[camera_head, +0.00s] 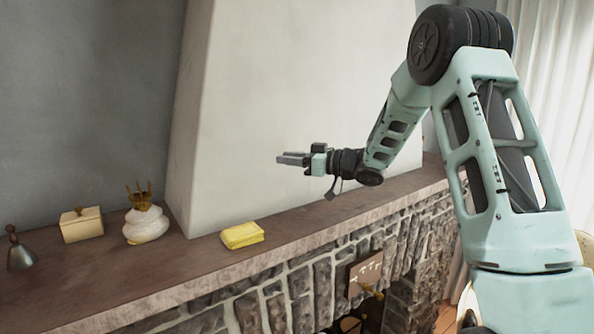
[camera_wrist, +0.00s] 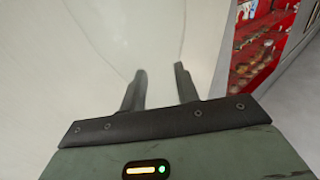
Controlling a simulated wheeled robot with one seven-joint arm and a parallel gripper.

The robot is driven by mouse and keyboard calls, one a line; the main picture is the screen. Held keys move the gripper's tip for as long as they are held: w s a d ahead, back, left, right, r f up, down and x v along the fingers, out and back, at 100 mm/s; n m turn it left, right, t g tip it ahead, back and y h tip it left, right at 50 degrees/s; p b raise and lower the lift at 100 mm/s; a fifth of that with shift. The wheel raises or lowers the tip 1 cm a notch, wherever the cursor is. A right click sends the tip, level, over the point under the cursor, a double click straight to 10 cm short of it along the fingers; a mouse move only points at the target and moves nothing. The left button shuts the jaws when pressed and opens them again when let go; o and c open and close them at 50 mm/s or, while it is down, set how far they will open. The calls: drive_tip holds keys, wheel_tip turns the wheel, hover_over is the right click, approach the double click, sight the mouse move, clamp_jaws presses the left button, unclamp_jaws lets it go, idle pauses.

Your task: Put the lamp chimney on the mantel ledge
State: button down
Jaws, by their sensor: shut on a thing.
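My gripper (camera_head: 280,158) is above the mantel ledge (camera_head: 325,215), in front of the pale chimney breast, pointing left. In the wrist view its two dark fingers (camera_wrist: 158,80) stand a little apart, shut on the lamp chimney (camera_wrist: 135,38). The lamp chimney is clear glass and shows only as faint curved outlines beyond and between the fingers. I cannot make it out in the head view. The ledge is a long brownish stone shelf, and the gripper is clear of it.
On the ledge stand a grey bell (camera_head: 20,252), a cream lidded box (camera_head: 81,225), a white lumpy pot with a gold top (camera_head: 147,224) and a folded yellow cloth (camera_head: 242,235). The ledge right of the cloth is bare. A hook plaque (camera_head: 365,272) hangs below.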

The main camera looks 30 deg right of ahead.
sight(291, 171)
drive_tip(key=shift+f+p, duration=0.45)
drive_tip(key=shift+f, duration=1.4)
drive_tip(key=c, duration=1)
unclamp_jaws()
drive_tip(key=shift+c, duration=0.2)
drive_tip(key=b+v, duration=0.4)
drive_tip(key=v, duration=0.8)
